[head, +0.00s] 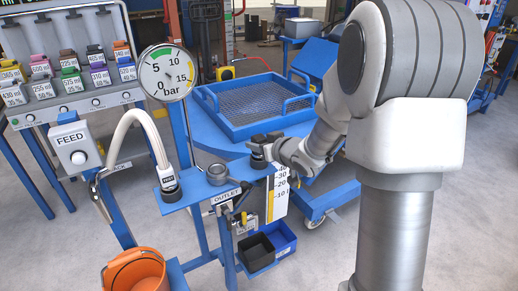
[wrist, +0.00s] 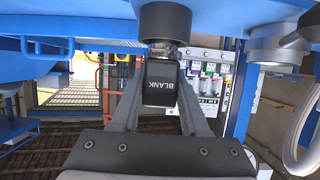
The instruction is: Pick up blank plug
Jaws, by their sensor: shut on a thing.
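The blank plug (wrist: 160,84) is a dark block with the word BLANK on it, seen between the two fingers in the wrist view. My gripper (wrist: 161,70) is shut on it. A short metal part shows at the plug's far end, close to a dark round socket (wrist: 168,22) on the blue frame. I cannot tell whether the plug is still seated there or just clear of it.
On the blue bar (head: 215,190), a grey outlet fitting (head: 217,174) and a white hose (head: 130,122) stand left of my gripper. A gauge (head: 166,73) rises behind. A blue mesh tray (head: 290,129) lies behind my gripper. An orange bucket (head: 137,272) and small bins (head: 279,238) are below.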

